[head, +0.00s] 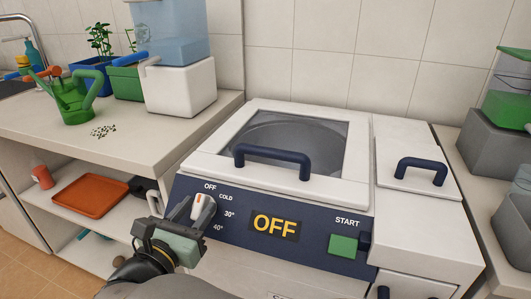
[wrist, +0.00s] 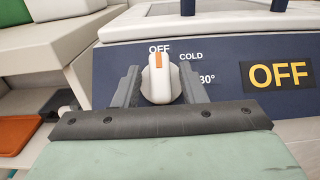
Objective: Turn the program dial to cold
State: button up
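The white program dial (head: 203,209) with an orange pointer sits on the dark blue panel (head: 306,248) of the washing machine. In the wrist view the dial (wrist: 160,80) stands between my fingers, and its pointer is at OFF. The COLD mark (wrist: 191,57) is just to the right of OFF, with 30° below it. My gripper (wrist: 158,88) has one finger on each side of the dial; a gap seems to show beside the knob, and contact is not clear. It also shows at the panel's left end in the head view (head: 185,212). The display (head: 275,226) reads OFF.
A green START button (head: 343,245) is on the panel's right. The lid (head: 285,150) with a dark blue handle is closed. A counter (head: 120,120) at left holds a green watering can (head: 72,102) and a water dispenser (head: 175,65). An orange tray (head: 90,195) lies on the shelf below.

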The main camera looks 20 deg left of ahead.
grip_shut()
jog(key=shift+m+h, duration=0.3)
jog(key=m+h+p, duration=0.1)
jog(key=m, duration=0.1)
jog(key=m+g+h+p, duration=0.1)
jog(key=m+h+p, duration=0.1)
jog(key=shift+a+r+m+h, duration=0.1)
jog(key=shift+a+m+h, duration=0.05)
jog(key=shift+m+h, duration=0.2)
jog(key=m+g+h+p, duration=0.1)
jog(key=m, duration=0.2)
jog(key=m+g+h+p, duration=0.2)
jog(key=m, duration=0.1)
jog(key=shift+w+a+h, duration=0.1)
jog(key=shift+a+h, duration=0.05)
jog(key=shift+h, duration=0.1)
jog(key=shift+m+g, duration=0.3)
jog(key=shift+m, duration=0.15)
jog(key=shift+o, duration=1.2)
grip_release()
jog(key=shift+a, duration=0.1)
